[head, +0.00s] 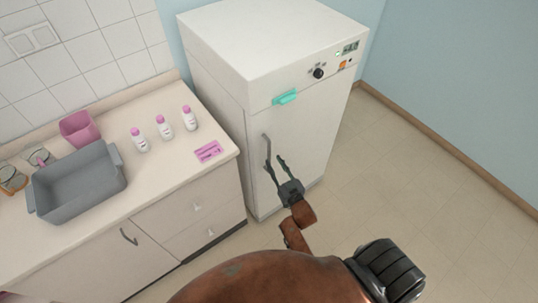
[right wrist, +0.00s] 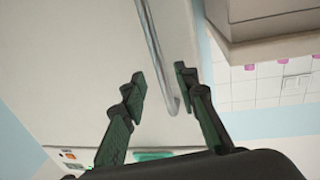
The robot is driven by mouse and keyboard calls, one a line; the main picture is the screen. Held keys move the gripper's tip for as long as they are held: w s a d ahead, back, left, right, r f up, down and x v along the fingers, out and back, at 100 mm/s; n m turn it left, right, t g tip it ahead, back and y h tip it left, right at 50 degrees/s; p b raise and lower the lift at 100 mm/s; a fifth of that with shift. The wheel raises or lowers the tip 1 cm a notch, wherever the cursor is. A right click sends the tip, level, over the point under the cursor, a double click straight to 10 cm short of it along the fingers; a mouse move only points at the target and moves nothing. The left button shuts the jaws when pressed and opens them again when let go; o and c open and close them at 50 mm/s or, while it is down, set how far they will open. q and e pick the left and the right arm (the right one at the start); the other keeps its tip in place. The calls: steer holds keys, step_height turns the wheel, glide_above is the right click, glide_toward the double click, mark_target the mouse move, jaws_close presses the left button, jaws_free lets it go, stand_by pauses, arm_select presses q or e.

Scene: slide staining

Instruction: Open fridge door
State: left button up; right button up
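The fridge (head: 300,130) is a white cabinet beside the counter, and its door is shut. A grey bar handle (head: 265,143) stands upright near the door's left edge. My right gripper (head: 275,164) is open in front of the door, with its fingers pointing at the handle. In the right wrist view, the handle (right wrist: 153,40) runs between the two spread fingertips of my right gripper (right wrist: 161,80). I cannot tell whether either finger touches it. My left gripper is not in view.
A counter (head: 150,200) left of the fridge holds a grey tray (head: 75,190), a pink container (head: 80,128), several pink-capped bottles (head: 163,128) and a pink card (head: 208,151). A teal piece (head: 286,97) is on the fridge front. Floor (head: 430,190) right of the fridge is clear.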

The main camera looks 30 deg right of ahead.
mark_target(270, 155)
steer(key=w, duration=0.5)
steer(key=shift+w+d+f, duration=0.1)
steer(key=shift+w+d, duration=0.25)
steer(key=shift+c, duration=0.3)
jaws_close()
